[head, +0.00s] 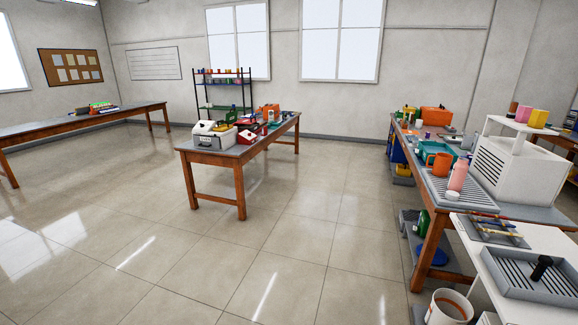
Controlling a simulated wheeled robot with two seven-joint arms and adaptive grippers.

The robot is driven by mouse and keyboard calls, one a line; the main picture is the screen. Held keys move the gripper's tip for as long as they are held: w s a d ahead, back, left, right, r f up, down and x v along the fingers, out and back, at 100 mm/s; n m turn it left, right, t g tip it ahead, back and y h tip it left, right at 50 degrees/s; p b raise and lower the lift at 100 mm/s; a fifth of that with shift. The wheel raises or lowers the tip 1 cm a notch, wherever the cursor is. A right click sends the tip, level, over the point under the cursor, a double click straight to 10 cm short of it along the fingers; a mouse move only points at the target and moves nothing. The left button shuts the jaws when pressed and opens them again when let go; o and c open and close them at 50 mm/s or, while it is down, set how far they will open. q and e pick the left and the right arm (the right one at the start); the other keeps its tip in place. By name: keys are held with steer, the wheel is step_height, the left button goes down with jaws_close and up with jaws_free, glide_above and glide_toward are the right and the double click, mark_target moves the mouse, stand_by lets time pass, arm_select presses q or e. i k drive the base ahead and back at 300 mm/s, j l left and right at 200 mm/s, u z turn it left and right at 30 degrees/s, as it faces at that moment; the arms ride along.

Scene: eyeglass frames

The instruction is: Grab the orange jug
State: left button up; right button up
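An orange jug (440,164) with a handle on its left side stands upright on the right-hand bench, at the back end of a grey ribbed drainer. A pink bottle (458,176) stands just in front of it and to its right, close by. The jug's lower part is partly hard to make out at this distance. Neither of my grippers shows in the head view.
The right bench (428,232) also holds a teal tray (428,150), a white cabinet (520,168) and an orange case (436,116). A white bin (449,308) stands on the floor before it. A cluttered table (228,153) stands mid-room. The floor between is clear.

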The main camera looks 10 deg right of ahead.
mark_target(443, 161)
steer(key=i+z, duration=0.7)
steer(key=i, duration=0.15)
steer(key=i+z, duration=0.4)
steer(key=i, duration=0.35)
steer(key=i+z, duration=0.35)
steer(key=i+j+z, duration=0.15)
steer(key=i+z, duration=0.45)
steer(key=z, duration=0.15)
steer(key=i+z, duration=0.25)
steer(key=z, duration=0.15)
steer(key=i+z, duration=0.35)
steer(key=i+j+z, duration=0.1)
steer(key=z, duration=0.2)
